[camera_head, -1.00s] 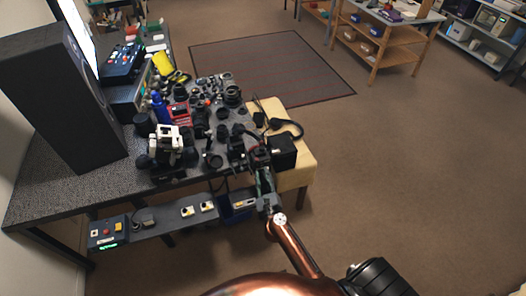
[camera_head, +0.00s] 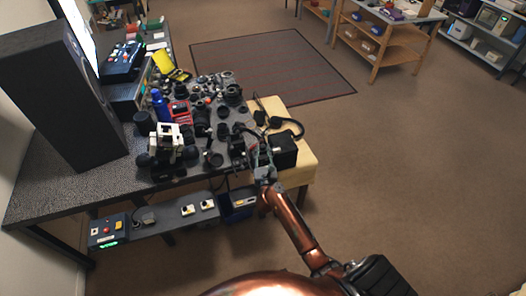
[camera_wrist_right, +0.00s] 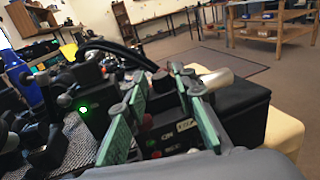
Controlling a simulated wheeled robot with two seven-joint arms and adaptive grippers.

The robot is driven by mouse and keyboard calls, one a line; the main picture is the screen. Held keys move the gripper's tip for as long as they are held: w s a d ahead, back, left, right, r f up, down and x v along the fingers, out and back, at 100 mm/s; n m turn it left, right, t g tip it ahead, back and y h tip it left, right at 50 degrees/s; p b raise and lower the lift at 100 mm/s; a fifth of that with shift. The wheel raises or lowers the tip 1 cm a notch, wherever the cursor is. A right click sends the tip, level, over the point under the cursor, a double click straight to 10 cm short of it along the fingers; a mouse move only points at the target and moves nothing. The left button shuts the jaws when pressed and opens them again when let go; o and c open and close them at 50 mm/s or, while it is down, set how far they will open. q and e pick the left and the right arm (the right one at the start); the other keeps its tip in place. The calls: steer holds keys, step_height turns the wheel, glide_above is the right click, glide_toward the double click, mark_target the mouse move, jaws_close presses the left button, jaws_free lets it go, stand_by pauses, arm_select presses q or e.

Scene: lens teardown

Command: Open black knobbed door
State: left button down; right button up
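My right gripper (camera_head: 262,158) is over the right end of the cluttered dark table, just left of a black box (camera_head: 284,151). In the right wrist view its two green-padded fingers (camera_wrist_right: 160,88) stand apart. A dark device with a red part and a white label (camera_wrist_right: 170,133) shows between and below them; I cannot tell whether they touch it. The black box (camera_wrist_right: 243,108) is right of the fingers, with a silver cylinder (camera_wrist_right: 215,80) near its left edge. I cannot clearly make out a black knobbed door. My left gripper is out of view.
A black unit with a green light (camera_wrist_right: 90,108) stands left of the fingers, with a black cable (camera_wrist_right: 112,50) arching behind. Camera parts crowd the table (camera_head: 60,185). A cream stool (camera_head: 308,168) is under the black box. The floor to the right is clear.

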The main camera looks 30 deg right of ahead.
steer(key=shift+c, duration=0.6)
jaws_close()
